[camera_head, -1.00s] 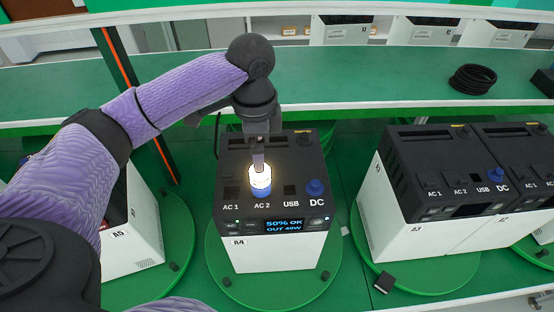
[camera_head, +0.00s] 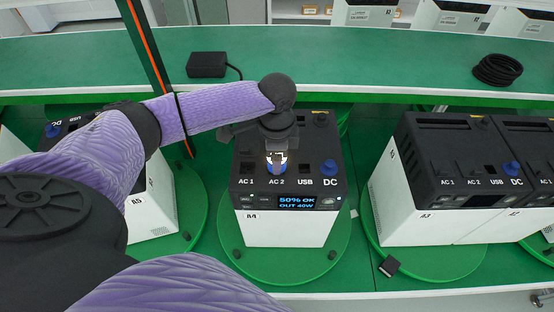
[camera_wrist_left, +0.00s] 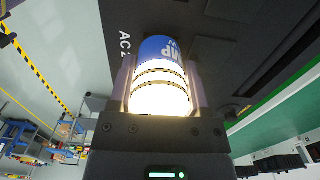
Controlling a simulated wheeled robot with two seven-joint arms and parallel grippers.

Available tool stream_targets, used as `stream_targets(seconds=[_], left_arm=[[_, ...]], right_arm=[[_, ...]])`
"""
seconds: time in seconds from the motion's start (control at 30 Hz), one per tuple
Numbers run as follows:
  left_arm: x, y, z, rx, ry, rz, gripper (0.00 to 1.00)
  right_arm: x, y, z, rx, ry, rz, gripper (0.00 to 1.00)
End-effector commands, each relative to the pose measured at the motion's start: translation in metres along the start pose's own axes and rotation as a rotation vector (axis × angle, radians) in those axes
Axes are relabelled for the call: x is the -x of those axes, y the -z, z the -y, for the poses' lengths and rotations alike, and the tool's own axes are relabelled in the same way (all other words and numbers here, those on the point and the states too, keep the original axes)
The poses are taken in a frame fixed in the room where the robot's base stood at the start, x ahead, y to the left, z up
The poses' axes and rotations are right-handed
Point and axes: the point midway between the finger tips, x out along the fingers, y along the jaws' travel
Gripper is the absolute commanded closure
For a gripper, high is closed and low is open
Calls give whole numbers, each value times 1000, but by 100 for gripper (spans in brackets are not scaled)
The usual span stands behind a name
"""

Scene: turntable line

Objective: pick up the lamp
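The lamp (camera_head: 277,168) is lit, with a glowing white body and a blue end. It stands upright at the AC 2 socket on top of the power station A4 (camera_head: 285,228). The station's display reads 50% OK. My left gripper (camera_head: 276,158) is down around the lamp from above. In the left wrist view the lamp (camera_wrist_left: 160,85) fills the space between the two fingers, its blue end against the dark panel beside the AC 2 label. I see no gap at either finger, so the gripper looks shut on it. My right gripper is not in view.
A blue knob (camera_head: 328,167) sits above DC on the same station. Stations A5 (camera_head: 152,205) and A3 (camera_head: 405,195) stand on green turntables to either side. A black adapter (camera_head: 206,65) and a coiled cable (camera_head: 497,70) lie on the green shelf behind.

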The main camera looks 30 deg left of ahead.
Motion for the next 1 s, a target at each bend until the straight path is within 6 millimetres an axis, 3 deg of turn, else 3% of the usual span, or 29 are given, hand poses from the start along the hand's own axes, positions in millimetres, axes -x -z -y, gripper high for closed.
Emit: stream_targets(seconds=[0.03,0.27,0.57,0.8,1.0], left_arm=[[0,0,0,0,0,0,51],[0,0,0,0,0,0,100],[6,0,0,0,1,-3,100],[66,1,1,0,4,-4,100],[98,1,1,1,1,-3,100]], right_arm=[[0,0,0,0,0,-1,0],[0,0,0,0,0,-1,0],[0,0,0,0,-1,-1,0],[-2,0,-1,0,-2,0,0],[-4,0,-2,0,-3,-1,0]])
